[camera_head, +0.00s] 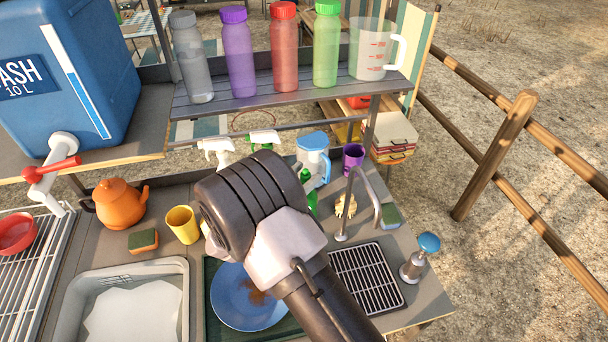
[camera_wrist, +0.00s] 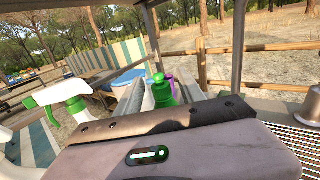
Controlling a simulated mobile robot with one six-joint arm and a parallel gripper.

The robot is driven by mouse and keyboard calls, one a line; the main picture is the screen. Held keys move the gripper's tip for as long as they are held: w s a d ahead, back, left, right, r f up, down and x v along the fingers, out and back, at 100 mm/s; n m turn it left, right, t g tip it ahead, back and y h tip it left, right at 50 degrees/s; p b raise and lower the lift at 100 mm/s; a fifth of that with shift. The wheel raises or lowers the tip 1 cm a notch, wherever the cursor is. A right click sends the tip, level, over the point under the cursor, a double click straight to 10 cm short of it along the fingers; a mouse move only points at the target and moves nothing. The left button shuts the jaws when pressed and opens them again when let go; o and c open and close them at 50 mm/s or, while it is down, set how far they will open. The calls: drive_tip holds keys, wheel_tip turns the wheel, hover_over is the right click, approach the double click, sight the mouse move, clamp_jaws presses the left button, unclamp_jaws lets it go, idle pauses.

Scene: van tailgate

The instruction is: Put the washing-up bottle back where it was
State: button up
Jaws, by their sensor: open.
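A green bottle (camera_head: 311,197), which looks like the washing-up bottle, stands on the counter behind my arm in the head view. Most of it is hidden by the arm there. In the wrist view its green cap and shoulder (camera_wrist: 162,92) show just beyond my gripper (camera_wrist: 165,130), and its lower part is hidden. In the head view the gripper is hidden behind my arm.
White-and-green spray bottles (camera_head: 216,150), a blue-lidded jug (camera_head: 313,158) and a purple mug (camera_head: 353,157) stand at the back under a bottle shelf (camera_head: 290,95). A blue plate (camera_head: 245,305) lies in front.

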drive_tip(key=p+v, duration=0.1)
drive_tip(key=v, duration=1)
drive_tip(key=shift+s+a+p, duration=0.25)
drive_tip(key=shift+s+p, duration=0.05)
drive_tip(key=shift+p, duration=0.05)
